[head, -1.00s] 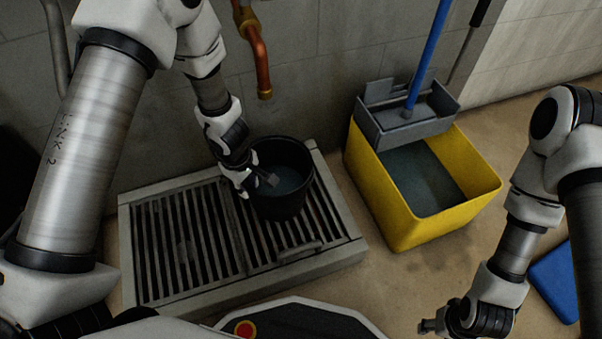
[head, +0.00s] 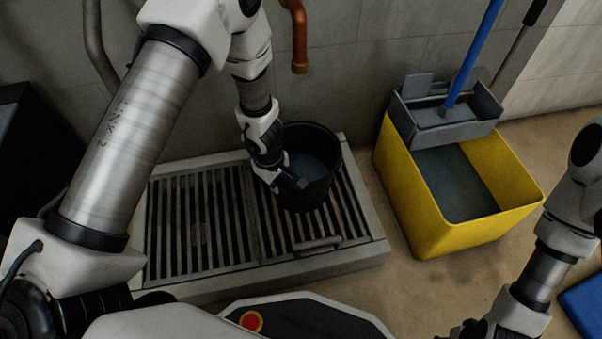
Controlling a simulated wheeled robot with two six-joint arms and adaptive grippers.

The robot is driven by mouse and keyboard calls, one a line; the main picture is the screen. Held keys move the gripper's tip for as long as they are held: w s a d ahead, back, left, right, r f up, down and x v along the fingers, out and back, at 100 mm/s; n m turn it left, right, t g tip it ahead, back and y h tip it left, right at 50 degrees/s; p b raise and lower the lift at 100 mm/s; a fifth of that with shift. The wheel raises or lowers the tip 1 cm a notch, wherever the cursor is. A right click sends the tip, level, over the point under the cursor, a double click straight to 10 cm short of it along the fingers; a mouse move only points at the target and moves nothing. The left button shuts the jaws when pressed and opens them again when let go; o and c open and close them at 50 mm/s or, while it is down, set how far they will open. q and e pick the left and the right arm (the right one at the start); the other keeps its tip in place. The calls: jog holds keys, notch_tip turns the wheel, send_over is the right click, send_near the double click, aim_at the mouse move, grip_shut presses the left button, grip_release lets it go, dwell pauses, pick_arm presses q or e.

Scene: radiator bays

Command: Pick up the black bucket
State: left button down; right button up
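The black bucket (head: 322,187) stands upright on the slatted drain grate, with greyish water visible inside it. My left gripper (head: 289,181) is at the bucket's near left side, with its fingers at the rim and one fingertip showing in front of the dark wall. Whether the fingers are closed on the rim cannot be seen. My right gripper (head: 467,331) is at the bottom edge, partly cut off, far from the bucket.
The drain grate (head: 200,290) has a raised pale frame and a small handle (head: 318,243). A yellow mop bucket (head: 440,236) with grey wringer (head: 440,122) and blue mop handle (head: 474,55) stands to the right. A copper pipe (head: 299,45) hangs above.

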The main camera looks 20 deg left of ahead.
pick_arm(q)
jog(key=shift+r, duration=0.1)
notch_tip(320, 180, up, 28)
jog(key=p, duration=2.6)
jog(key=shift+p, duration=0.35)
